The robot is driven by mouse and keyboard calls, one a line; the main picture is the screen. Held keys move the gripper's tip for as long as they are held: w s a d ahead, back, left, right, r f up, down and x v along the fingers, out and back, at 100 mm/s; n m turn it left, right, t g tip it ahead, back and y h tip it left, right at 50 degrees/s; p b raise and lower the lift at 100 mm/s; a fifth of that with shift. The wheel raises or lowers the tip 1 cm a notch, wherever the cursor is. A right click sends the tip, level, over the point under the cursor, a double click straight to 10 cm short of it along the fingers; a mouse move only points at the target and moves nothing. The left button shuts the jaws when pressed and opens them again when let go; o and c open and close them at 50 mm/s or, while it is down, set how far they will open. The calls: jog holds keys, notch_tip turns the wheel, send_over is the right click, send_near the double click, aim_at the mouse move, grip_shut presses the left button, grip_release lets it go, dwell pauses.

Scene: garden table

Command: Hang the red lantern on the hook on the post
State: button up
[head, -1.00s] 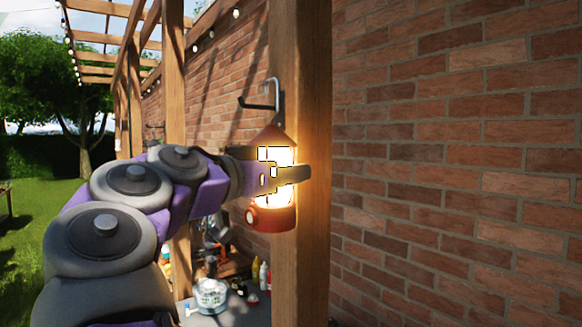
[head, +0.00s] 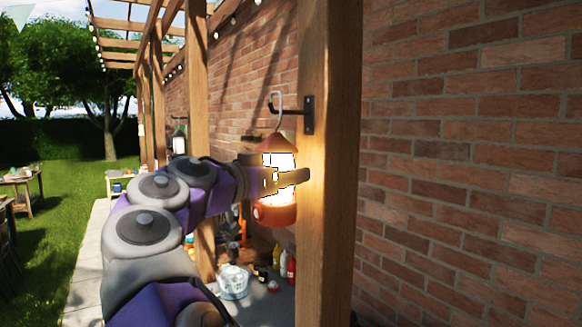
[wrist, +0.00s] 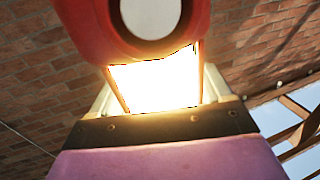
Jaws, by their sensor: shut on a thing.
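The red lantern (head: 275,213) glows brightly and stands upright beside the wooden post (head: 328,190) in the head view. My gripper (head: 290,178) is shut around its lit middle part. The lantern's wire handle loop (head: 279,105) rises to the dark hook (head: 300,110) fixed on the post. The loop and hook overlap in the picture; I cannot tell whether the loop rests on the hook. In the wrist view, the red lantern body (wrist: 90,25) and its glare fill the space between the fingers.
A brick wall (head: 460,150) runs along the right behind the post. Below is a grey table surface (head: 262,305) with a clear tub (head: 233,282) and several bottles (head: 284,264). Another lantern (head: 180,138) hangs farther back.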

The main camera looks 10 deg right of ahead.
jog(key=shift+w+a+r, duration=0.15)
jog(key=shift+w+a, duration=0.1)
jog(key=shift+w, duration=0.1)
jog(key=shift+w+p, duration=0.25)
jog(key=shift+p, duration=0.25)
jog(key=shift+d+f+b, duration=0.9)
jog(key=shift+f+b, duration=0.1)
jog(key=shift+b, duration=0.05)
jog(key=shift+w+a+f, duration=0.1)
jog(key=shift+f, duration=0.1)
jog(key=shift+a, duration=0.7)
jog(key=o, duration=1.1)
jog(key=shift+d, duration=0.15)
jog(key=shift+c, duration=0.2)
jog(key=shift+o, duration=1.3)
jog(key=shift+d, duration=0.4)
